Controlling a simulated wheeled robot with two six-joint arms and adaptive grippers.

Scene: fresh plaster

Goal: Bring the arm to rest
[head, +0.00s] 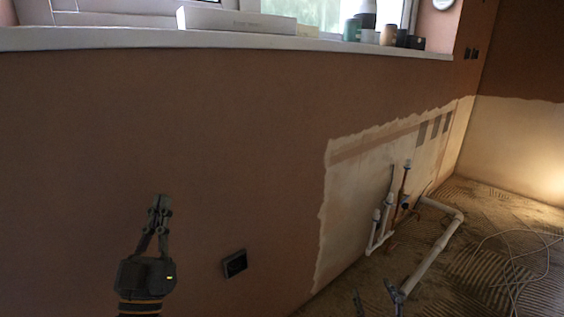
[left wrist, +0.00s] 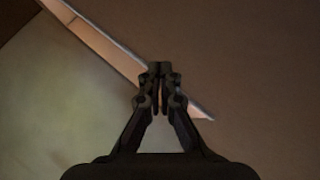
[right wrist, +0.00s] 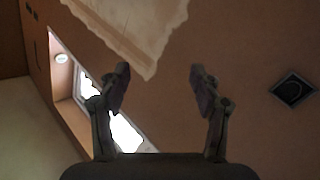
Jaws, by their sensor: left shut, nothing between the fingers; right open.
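My left gripper (head: 159,204) points upward in front of the brown plaster wall in the head view. Its fingers are shut with nothing between them, and the closed tips also show in the left wrist view (left wrist: 160,75). My right gripper (head: 374,292) shows only its fingertips at the bottom edge of the head view, apart from each other. In the right wrist view its fingers (right wrist: 158,82) are open and empty. The rest of the right arm is out of the head view.
A window sill (head: 120,38) with a white box (head: 237,20) and several small containers runs along the top. White pipes (head: 436,250) rise by the bare wall patch at right. A dark wall socket (head: 235,263) sits between the grippers. Loose cable (head: 515,262) lies on the floor.

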